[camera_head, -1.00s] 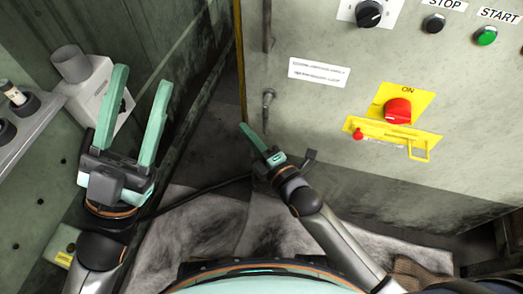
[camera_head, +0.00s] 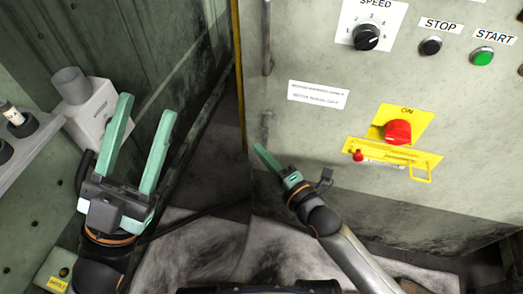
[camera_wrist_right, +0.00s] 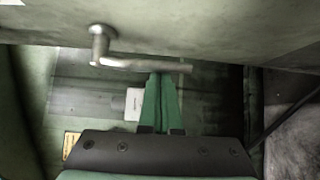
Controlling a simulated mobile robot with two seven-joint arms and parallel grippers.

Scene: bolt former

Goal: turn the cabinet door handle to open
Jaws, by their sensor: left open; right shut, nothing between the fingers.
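The cabinet door (camera_head: 345,140) is a large pale grey-green panel on the right. Its handle (camera_head: 267,127) is a small grey metal lever near the panel's left edge. In the right wrist view the handle (camera_wrist_right: 140,63) runs sideways from a round pivot at its left end. My right gripper (camera_head: 258,150) is shut and empty just below the handle. In the right wrist view its fingertips (camera_wrist_right: 160,80) reach the lever near its free end; I cannot tell whether they touch. My left gripper (camera_head: 146,118) is open and empty, well left of the cabinet.
A red knob (camera_head: 397,131) on a yellow plate, a green start button (camera_head: 482,57), a black stop button (camera_head: 430,46) and a speed dial (camera_head: 366,37) are on the panel. A white box (camera_head: 95,115) is behind my left gripper. A dark gap lies left of the cabinet.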

